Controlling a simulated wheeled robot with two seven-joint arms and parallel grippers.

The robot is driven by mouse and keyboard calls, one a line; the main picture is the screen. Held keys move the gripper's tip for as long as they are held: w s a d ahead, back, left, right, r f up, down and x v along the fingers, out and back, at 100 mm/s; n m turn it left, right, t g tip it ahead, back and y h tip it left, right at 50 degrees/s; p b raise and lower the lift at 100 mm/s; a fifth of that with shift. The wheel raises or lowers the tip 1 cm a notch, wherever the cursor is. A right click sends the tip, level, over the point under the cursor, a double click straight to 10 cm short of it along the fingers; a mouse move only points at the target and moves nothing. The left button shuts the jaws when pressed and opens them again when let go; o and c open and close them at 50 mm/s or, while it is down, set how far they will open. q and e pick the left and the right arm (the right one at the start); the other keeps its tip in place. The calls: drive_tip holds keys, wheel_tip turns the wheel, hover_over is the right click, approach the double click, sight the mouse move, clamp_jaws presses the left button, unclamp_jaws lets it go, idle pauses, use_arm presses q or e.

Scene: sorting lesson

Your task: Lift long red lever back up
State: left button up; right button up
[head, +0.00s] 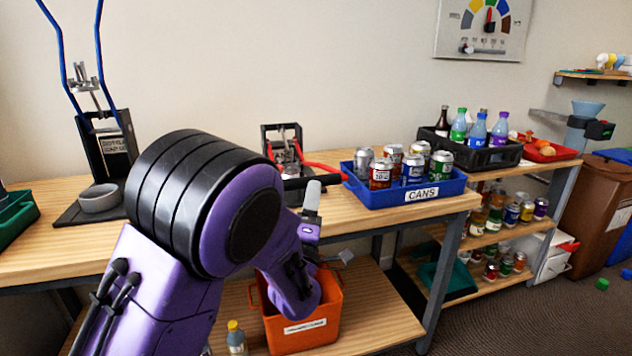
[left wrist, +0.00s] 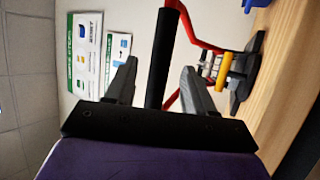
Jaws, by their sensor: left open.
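The red-levered press (head: 283,150) stands at the back of the wooden table. Its long red lever (head: 325,167) is lowered, reaching out forward from the mechanism. In the left wrist view the red lever (left wrist: 203,43) runs to a black handle bar (left wrist: 164,50). My left gripper (head: 328,222) is in front of the press near the table's front edge. In the left wrist view my left gripper (left wrist: 159,72) is open, with the black bar showing in the gap between its fingers. I cannot tell whether they touch it. My purple arm hides part of the table. My right gripper is out of view.
A blue cans tray (head: 450,187) stands close to the right of the lever. A press with tall blue levers (head: 97,30) and a grey bowl (head: 99,198) are at the left. An orange bin (head: 330,325) sits on the shelf below my gripper.

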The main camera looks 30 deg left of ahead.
use_arm(q)
drive_tip(key=x, duration=0.6)
drive_tip(key=shift+w+a+r+p, duration=0.2)
drive_tip(key=shift+w+p, duration=0.1)
drive_tip(key=shift+p, duration=0.05)
drive_tip(key=shift+c, duration=0.4)
